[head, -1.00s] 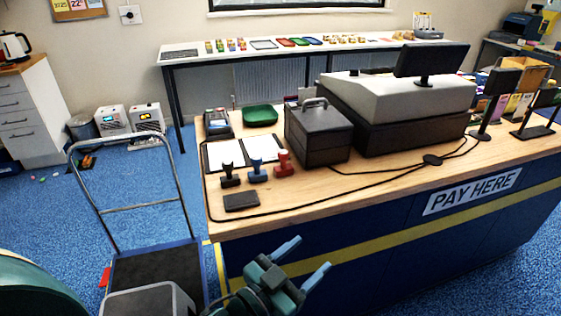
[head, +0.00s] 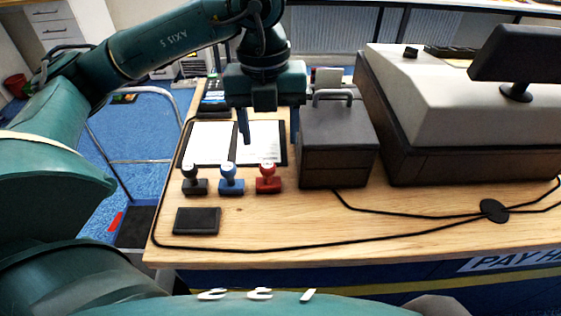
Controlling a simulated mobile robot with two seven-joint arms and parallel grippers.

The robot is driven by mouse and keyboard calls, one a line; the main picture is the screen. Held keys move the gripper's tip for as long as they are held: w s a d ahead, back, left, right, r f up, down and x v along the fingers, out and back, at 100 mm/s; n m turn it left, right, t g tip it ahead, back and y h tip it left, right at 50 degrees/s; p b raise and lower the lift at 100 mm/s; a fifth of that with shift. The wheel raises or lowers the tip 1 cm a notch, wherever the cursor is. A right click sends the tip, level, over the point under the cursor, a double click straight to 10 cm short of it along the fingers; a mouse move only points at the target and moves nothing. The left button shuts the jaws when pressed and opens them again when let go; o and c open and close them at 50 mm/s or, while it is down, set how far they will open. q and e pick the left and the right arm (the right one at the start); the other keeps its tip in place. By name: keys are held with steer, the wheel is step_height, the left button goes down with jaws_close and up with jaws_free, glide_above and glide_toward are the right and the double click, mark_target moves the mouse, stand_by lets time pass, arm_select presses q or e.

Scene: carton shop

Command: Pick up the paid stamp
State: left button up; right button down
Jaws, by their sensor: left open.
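Three self-standing stamps with round-topped handles stand in a row on the wooden counter: a black stamp (head: 194,180), a blue stamp (head: 231,180) and a red stamp (head: 268,179). I cannot read which one is the paid stamp. My left gripper (head: 268,128) is open and empty, pointing down with its fingers apart. In the picture it overlaps the open book (head: 210,143), beyond the blue and red stamps and apart from them. My right gripper is not in view.
A dark ink pad (head: 197,221) lies in front of the stamps. A dark cash box (head: 336,140) with a handle stands just right of the red stamp. The cash register (head: 440,110) is further right. A black cable (head: 330,246) runs along the counter's front.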

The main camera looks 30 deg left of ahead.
mark_target(267, 164)
arm_select(q)
steer(key=shift+w+a+f+n+y, duration=0.15)
steer(key=shift+w+a+y, duration=0.05)
steer(key=shift+a, duration=0.2)
steer(key=shift+w+a+f+n+y, duration=0.1)
steer(key=shift+w+a+n+y, duration=0.1)
steer(key=shift+a, duration=0.15)
step_height(267, 164, down, 6)
steer(key=shift+s+f+p, duration=0.1)
steer(key=shift+f+p, duration=0.1)
steer(key=shift+p, duration=0.1)
step_height(267, 164, down, 5)
steer(key=shift+d+r+p, duration=0.1)
steer(key=shift+d+p, duration=0.05)
steer(key=shift+p, duration=0.45)
steer(key=shift+f, duration=0.35)
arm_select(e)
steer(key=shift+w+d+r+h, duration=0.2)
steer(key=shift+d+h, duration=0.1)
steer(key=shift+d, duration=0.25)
arm_select(q)
steer(key=shift+c, duration=0.2)
steer(key=c, duration=0.7)
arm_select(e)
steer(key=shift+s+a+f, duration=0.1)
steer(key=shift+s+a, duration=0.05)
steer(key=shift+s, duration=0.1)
